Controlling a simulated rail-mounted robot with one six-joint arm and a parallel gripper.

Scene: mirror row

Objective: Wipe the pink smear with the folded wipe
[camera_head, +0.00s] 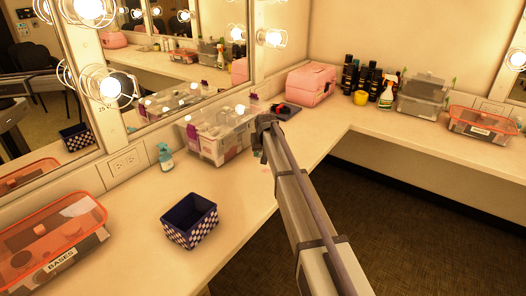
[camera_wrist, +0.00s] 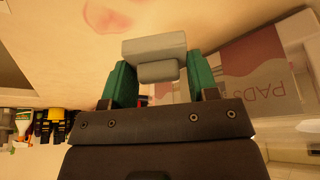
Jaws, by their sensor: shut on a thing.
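My gripper (camera_wrist: 156,72) has green fingers and is shut on the folded wipe (camera_wrist: 153,47), a pale grey block, in the wrist view. The pink smear (camera_wrist: 112,14) shows on the cream counter at the top of the wrist view, beyond the wipe and partly cut off by the frame edge. The wipe and the smear look apart; the height of the wipe over the counter is hard to tell. In the head view my gripper (camera_head: 264,132) is a dark shape beside the clear bin, and the wipe cannot be made out there.
A clear bin (camera_head: 215,140) of packets stands close left of my gripper, with a "PADS" packet (camera_wrist: 258,75) near it in the wrist view. A pink case (camera_head: 312,83) stands behind. Counter between is clear.

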